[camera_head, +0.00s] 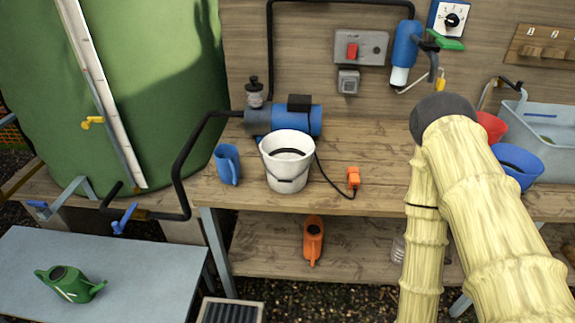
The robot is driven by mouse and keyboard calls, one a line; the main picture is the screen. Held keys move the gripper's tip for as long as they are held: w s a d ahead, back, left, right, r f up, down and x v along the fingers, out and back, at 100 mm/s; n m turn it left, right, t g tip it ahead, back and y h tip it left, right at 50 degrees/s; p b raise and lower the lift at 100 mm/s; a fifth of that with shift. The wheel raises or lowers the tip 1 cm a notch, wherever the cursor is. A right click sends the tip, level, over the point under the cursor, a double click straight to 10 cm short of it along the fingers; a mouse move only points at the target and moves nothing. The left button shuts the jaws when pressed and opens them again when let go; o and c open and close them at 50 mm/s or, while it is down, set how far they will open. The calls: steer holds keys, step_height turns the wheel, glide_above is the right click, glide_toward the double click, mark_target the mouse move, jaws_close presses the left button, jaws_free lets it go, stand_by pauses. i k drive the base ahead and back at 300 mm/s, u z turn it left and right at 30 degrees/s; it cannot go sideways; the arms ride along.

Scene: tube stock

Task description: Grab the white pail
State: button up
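The white pail (286,174) stands upright on the wooden workbench (335,200), near its front edge. My arm, in a cream sleeve, reaches up at the right of the picture, clear of the pail. My gripper cannot be made out; the arm's dark round end hides what lies beyond it.
A blue jug (228,165) stands just left of the pail. A blue pump (298,119) with a black hose is behind it. A black cable with an orange plug (353,177) lies to the right. A red bucket (490,128) and blue bucket (518,166) stand right of my arm.

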mark_target(286, 153)
steer(key=k, duration=0.5)
steer(key=z, duration=1.2)
steer(key=i, duration=0.9)
steer(key=u, duration=2.45)
